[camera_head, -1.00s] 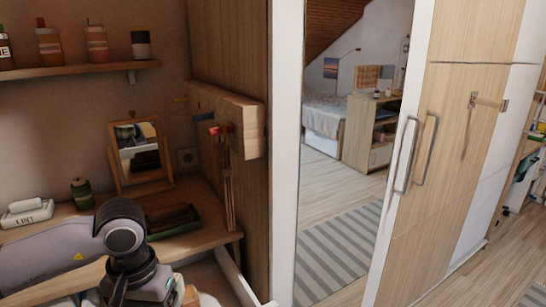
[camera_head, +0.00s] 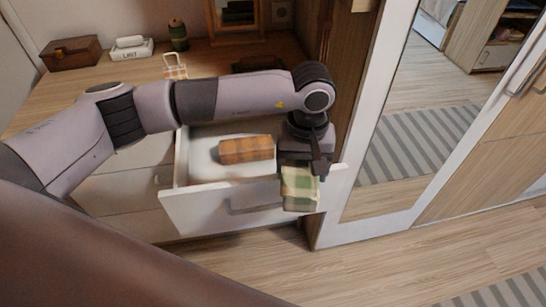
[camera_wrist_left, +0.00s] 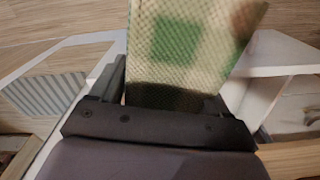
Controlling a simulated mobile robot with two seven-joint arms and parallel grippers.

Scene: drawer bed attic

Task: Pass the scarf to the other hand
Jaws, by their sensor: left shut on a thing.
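The scarf (camera_head: 300,189) is a green and cream checked cloth with a darker edge. It hangs from my left gripper (camera_head: 303,170), over the front right part of the open drawer. In the left wrist view the scarf (camera_wrist_left: 185,45) fills the space between the jaws, and the left gripper (camera_wrist_left: 175,95) is shut on it. My right gripper is not in view.
A mirrored wardrobe door (camera_head: 420,110) stands to the right, with open floor in front.

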